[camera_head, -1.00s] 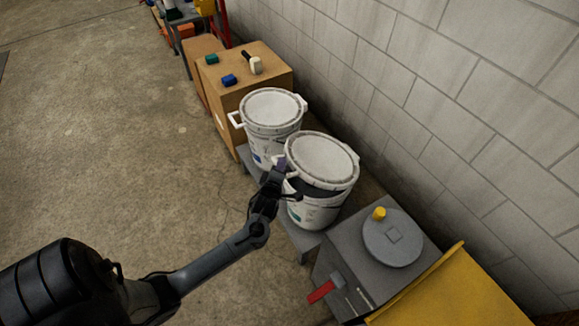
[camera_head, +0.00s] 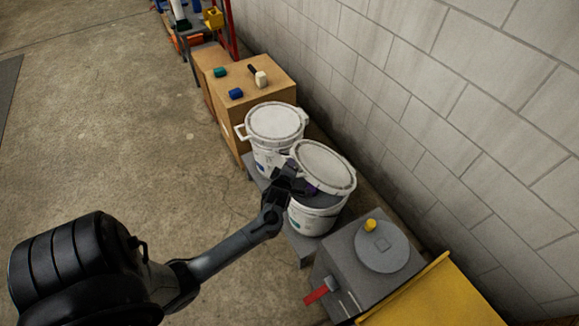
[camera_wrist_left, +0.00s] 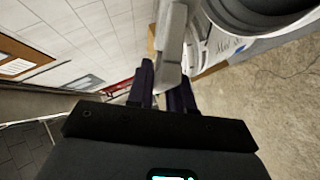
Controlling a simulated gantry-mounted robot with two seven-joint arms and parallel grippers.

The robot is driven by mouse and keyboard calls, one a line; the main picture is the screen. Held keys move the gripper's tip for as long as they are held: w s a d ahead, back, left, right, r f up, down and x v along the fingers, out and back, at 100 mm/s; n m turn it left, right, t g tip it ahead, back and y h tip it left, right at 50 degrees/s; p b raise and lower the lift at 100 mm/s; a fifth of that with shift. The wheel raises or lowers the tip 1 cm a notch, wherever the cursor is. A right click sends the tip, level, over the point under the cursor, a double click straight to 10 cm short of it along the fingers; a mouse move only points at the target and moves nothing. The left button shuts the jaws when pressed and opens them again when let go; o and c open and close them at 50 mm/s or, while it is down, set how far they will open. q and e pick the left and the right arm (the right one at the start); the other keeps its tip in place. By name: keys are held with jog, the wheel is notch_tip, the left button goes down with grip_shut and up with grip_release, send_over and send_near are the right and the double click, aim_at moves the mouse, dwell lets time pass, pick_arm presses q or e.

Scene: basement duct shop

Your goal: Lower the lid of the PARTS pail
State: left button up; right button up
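The nearer white pail (camera_head: 312,222) stands on a low grey bench. My left gripper (camera_head: 300,185) is at the left side of this gap, close against the lid. The PARTS label is not readable. My right gripper is not in view.
A second white pail (camera_head: 272,155), its lid (camera_head: 275,121) down, stands just behind. A cardboard box (camera_head: 258,85) holds small items. A grey box (camera_head: 345,255) with a round top and red handle (camera_head: 317,293) is at right. A block wall (camera_head: 430,90) runs alongside; floor at left is clear.

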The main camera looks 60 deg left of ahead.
pick_arm(q)
jog(key=o, duration=0.3)
jog(key=p+v, duration=0.2)
jog(key=v, duration=0.8)
jog(key=shift+s+d, duration=0.25)
jog(key=shift+s, duration=0.05)
